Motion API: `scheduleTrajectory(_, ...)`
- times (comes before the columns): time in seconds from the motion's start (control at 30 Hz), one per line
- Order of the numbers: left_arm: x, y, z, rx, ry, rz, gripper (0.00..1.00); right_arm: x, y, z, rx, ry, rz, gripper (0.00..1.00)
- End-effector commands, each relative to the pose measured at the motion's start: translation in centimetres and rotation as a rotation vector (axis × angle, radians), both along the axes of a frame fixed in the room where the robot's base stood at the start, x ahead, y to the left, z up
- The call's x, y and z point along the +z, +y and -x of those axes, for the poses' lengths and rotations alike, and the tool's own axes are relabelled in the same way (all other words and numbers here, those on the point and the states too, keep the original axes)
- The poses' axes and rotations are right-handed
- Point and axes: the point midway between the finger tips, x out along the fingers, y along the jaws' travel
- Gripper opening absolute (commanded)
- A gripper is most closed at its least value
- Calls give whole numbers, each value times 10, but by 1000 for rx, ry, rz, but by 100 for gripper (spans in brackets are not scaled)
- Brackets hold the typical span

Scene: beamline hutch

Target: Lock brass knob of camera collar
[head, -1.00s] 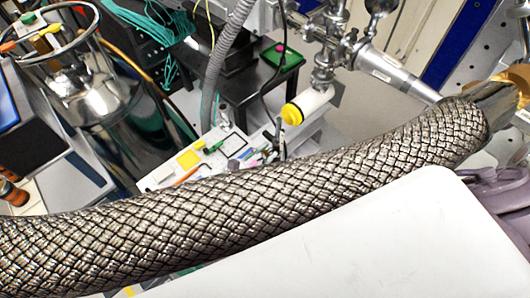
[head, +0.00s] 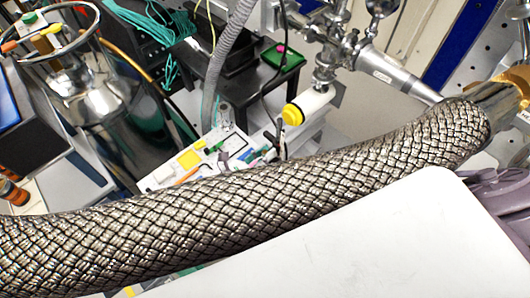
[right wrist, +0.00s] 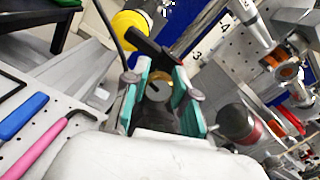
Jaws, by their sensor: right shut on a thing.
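In the right wrist view my right gripper (right wrist: 161,76) has its two teal-padded fingers closed around a small round brass knob (right wrist: 158,89) with a dark slot. The fingers hide parts of the knob's sides. A black part lies just beyond the fingertips, beside a yellow round cap (right wrist: 130,22). In the head view the yellow cap (head: 292,115) sits on the end of a white cylinder (head: 316,98) below metal vacuum fittings. My left gripper is not in view.
A thick braided hose (head: 240,205) crosses the head view and covers much of the foreground. A tool tray (head: 165,172) lies behind it. A steel dewar (head: 100,90) stands at left. Blue and pink handled tools (right wrist: 22,115) lie left in the wrist view.

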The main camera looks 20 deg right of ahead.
Motion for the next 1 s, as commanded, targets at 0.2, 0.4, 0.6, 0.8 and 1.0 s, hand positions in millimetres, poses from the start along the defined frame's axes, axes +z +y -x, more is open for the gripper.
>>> scheduleTrajectory(0.2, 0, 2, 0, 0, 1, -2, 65, 1, -1, -1, 0, 58, 23, 0)
scheduleTrajectory(0.4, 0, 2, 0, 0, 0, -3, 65, 1, -1, -1, 0, 74, 29, 0)
scheduleTrajectory(0.6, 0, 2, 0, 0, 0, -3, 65, 1, -1, -1, 0, 74, 29, 0)
scheduleTrajectory(0.8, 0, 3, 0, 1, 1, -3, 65, 1, -1, -1, 0, 73, 29, 43)
scheduleTrajectory(1.0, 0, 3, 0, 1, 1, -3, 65, 0, 0, -1, 0, 73, 27, 53)
